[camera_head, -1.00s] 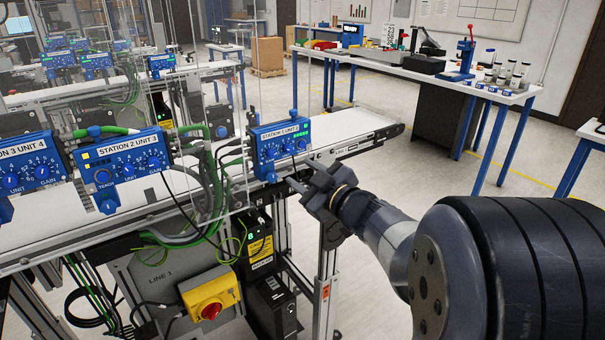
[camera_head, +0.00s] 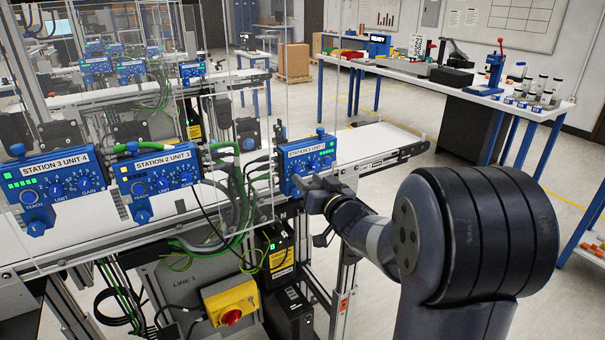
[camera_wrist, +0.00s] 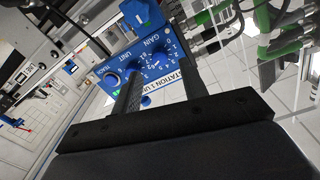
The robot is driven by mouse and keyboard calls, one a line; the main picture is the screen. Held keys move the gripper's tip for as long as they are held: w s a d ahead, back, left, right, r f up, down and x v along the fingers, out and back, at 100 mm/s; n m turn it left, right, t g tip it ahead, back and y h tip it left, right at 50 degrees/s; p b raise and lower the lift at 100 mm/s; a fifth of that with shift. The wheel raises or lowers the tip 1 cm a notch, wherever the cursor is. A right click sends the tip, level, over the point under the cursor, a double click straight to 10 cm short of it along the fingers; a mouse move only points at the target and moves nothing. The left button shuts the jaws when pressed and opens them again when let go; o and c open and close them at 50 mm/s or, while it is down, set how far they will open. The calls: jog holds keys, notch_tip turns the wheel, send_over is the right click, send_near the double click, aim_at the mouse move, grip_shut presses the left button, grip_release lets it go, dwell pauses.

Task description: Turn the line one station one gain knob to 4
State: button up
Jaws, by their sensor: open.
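The blue station one box (camera_head: 306,152), labelled STATION 1, stands at the belt's near edge in the head view; its lower part is partly hidden by my gripper. In the wrist view the same box (camera_wrist: 172,72) appears upside down. Its gain knob (camera_wrist: 157,61) is blue with a white pointer mark, ringed by numbers. The pointer's exact number is too small to read. The unit knob is partly behind a finger, and a round teach button (camera_wrist: 111,80) is beside it. My gripper (camera_wrist: 160,78) is open, its fingers on either side of the gain knob's line; contact cannot be told.
Station 2 (camera_head: 157,172) and station 3 (camera_head: 54,183) boxes stand to the left. Clear panels and hanging cables (camera_head: 240,185) are close by. A yellow box with a red knob (camera_head: 231,301) is below. A white workbench (camera_head: 440,78) stands behind right, with open floor between.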

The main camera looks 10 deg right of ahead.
aim_at(299, 172)
jog(key=shift+x, duration=2)
jog(key=shift+c, duration=0.2)
grip_shut()
